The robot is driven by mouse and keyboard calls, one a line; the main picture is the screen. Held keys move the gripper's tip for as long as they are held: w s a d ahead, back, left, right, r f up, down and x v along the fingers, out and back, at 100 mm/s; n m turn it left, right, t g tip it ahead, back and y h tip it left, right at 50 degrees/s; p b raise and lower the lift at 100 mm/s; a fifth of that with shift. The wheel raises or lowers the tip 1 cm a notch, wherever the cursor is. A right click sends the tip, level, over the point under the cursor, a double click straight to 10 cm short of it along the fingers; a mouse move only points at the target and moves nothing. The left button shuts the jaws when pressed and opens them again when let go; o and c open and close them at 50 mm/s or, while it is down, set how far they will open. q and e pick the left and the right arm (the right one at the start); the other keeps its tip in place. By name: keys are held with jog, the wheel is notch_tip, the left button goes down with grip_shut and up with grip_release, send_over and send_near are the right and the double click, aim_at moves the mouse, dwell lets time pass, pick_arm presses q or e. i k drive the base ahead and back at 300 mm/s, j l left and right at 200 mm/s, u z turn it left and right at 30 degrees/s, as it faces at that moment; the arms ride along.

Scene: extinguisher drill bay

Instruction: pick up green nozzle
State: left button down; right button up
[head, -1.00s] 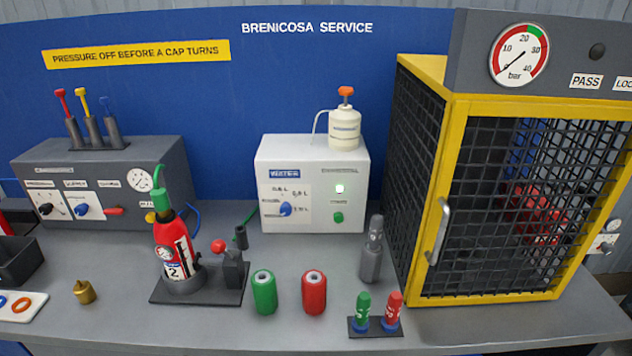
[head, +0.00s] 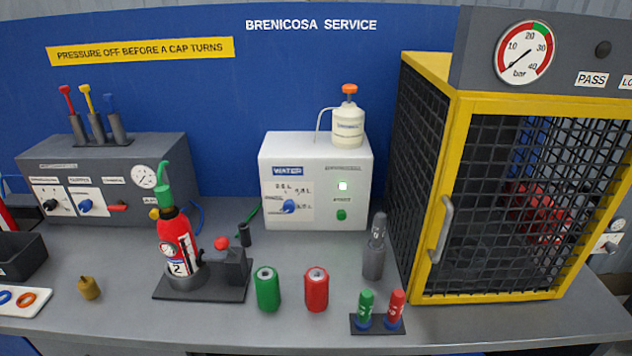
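A small green nozzle (head: 366,304) stands upright in a blue-collared seat on a small dark stand (head: 376,328) near the front edge of the bench. A matching red nozzle (head: 396,304) stands beside it on the right, on the same stand. Both have white markings too small to read. Neither of my grippers is in view.
A green cylinder (head: 267,289) and a red cylinder (head: 316,289) stand left of the stand. A grey bottle (head: 375,250) is behind it, and the yellow-framed mesh cage (head: 448,180) stands to the right. A red extinguisher (head: 177,245) sits in a dark base further left.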

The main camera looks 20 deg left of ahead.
aim_at(163, 192)
jog(key=u, duration=1.4)
